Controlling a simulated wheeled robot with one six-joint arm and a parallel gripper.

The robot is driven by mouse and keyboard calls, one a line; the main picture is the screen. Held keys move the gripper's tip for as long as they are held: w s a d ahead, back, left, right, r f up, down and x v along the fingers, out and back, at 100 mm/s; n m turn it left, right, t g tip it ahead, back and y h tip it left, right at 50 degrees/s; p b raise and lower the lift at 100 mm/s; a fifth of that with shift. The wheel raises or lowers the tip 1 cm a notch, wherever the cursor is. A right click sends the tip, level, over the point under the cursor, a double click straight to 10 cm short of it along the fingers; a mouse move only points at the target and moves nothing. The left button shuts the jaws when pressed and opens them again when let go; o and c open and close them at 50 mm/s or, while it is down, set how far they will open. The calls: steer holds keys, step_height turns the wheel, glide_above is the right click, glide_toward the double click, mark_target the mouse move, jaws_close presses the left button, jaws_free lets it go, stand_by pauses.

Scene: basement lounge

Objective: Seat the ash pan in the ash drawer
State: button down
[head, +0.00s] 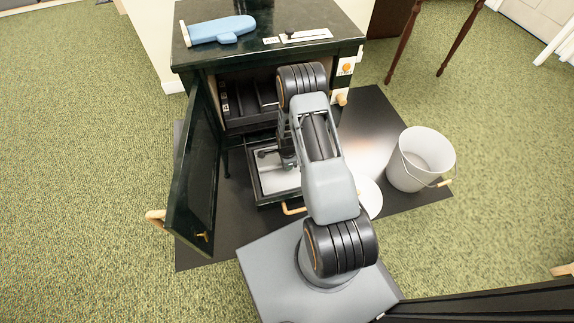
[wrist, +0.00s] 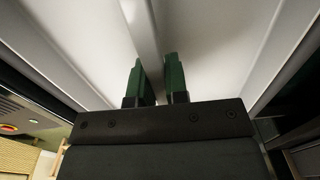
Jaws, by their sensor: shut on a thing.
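The ash pan (head: 280,181) is a pale grey metal tray in the head view. It lies within the outline of the ash drawer (head: 262,199), a dark frame with a wooden handle, pulled out low at the stove's front. I cannot tell whether the pan rests fully on the drawer floor. My gripper (head: 287,161) points down over the pan, partly hidden by my arm. In the wrist view, the green fingertips of my gripper (wrist: 155,64) are shut on the raised middle rib of the pan (wrist: 210,40). My arm hides the pan's right side.
The dark green stove (head: 290,53) has its door (head: 197,180) swung open, left of the drawer. A grey bucket (head: 418,160) and a partly hidden white disc (head: 370,196) are on the dark mat (head: 375,115) at right. A blue item (head: 218,29) lies on top.

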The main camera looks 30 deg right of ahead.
steer(key=shift+f, duration=0.1)
steer(key=c, duration=1.1)
jaws_free()
step_height(320, 180, up, 24)
steer(key=a+n+p, duration=0.3)
steer(key=n+p, duration=0.2)
steer(key=shift+s+a+r+n+t, duration=0.45)
steer(key=shift+s+a+r+n, duration=0.6)
steer(key=shift+s+r+n, duration=1.85)
steer(key=shift+s+a+r+n+t, duration=0.5)
steer(key=shift+s+a+r+n, duration=0.55)
steer(key=shift+s+r+n, duration=1.85)
steer(key=shift+s+a+r+n+t, duration=0.45)
steer(key=shift+s+a+r+n, duration=0.6)
steer(key=shift+s+r+n, duration=1.85)
